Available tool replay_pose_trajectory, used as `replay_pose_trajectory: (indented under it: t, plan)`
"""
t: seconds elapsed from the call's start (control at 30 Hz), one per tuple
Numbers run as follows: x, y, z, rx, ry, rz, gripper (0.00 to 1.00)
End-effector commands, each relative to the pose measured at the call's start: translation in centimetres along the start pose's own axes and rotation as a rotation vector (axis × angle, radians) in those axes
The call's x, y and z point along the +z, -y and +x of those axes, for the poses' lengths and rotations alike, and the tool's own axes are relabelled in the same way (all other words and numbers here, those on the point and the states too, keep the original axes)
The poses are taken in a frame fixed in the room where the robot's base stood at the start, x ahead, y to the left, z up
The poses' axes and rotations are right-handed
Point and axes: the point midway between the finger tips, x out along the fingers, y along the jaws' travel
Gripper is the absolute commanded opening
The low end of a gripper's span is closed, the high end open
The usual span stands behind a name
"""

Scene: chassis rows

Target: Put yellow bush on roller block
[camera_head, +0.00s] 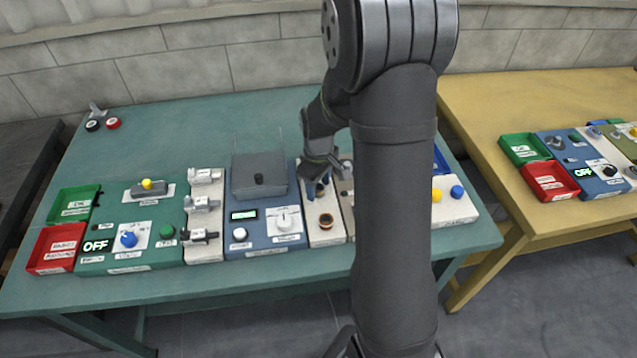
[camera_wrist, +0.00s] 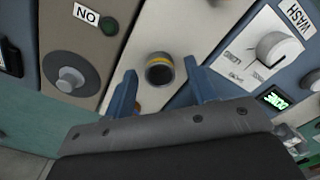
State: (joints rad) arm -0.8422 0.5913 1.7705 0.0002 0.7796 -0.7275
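A short hollow cylinder with a yellow band (camera_wrist: 160,70), which looks like the yellow bush, stands on a white panel in the wrist view. My gripper (camera_wrist: 160,76) is open, its two blue fingers on either side of the cylinder with visible gaps. I cannot tell for sure which part is the roller block. My arm hides some of the table's right half.
A blue panel with a white knob (camera_head: 285,222) and a grey box (camera_head: 258,176) stand left of my gripper. A white block with yellow and blue balls (camera_head: 455,208) sits at the right. Red (camera_head: 53,250) and green (camera_head: 76,204) trays are at far left.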

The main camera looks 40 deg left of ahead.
Motion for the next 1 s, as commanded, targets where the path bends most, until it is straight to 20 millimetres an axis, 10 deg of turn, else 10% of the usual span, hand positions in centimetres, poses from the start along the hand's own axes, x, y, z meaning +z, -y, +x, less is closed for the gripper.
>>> replay_pose_trajectory:
  t: [0.37, 1.0]
  plan:
    - [0.0, 0.0, -0.9, 0.002, -0.002, 0.000, 0.51]
    - [0.0, 0.0, -11.9, 0.001, -0.001, 0.000, 0.51]
